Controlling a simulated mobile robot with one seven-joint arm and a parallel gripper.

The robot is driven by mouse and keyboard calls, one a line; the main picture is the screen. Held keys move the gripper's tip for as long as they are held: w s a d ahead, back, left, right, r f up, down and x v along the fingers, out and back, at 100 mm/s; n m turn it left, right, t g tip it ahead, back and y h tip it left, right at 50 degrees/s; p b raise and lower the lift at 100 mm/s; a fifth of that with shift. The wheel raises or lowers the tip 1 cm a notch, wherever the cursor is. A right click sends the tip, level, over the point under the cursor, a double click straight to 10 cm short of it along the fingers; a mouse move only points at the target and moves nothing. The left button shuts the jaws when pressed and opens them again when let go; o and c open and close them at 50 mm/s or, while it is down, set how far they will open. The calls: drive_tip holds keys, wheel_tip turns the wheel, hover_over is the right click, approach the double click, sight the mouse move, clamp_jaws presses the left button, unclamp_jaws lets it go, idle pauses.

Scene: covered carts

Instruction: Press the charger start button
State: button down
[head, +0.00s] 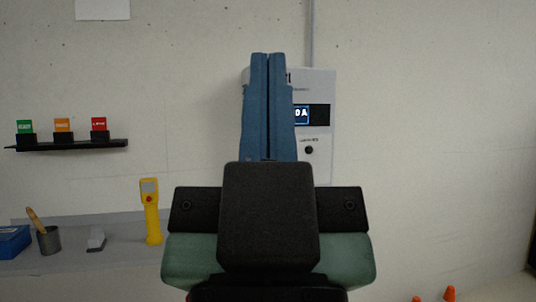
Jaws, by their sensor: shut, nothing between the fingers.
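The charger (321,140) is a pale box on the wall, in the middle of the head view. Its right part shows a dark display with lit characters (302,115) and a small dark round knob or button (309,150) below it. My gripper (268,58) points up toward the wall, with its two blue fingers shut together and empty. The fingers cover the left part of the charger, so what is on that part is hidden. I cannot tell whether the fingertips touch the charger. I cannot make out which control is the start button.
A black shelf (70,145) at left holds green, orange and red cards. Below, a grey surface (120,262) bears a yellow handheld device (151,210), a cup with a brush (49,239) and a blue box (13,241). Orange cones (449,293) stand at lower right. The right wall is bare.

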drive_tip(key=shift+r, duration=0.1)
wheel_tip(320, 180, up, 11)
drive_tip(key=p, duration=1.1)
drive_tip(key=shift+w, duration=0.15)
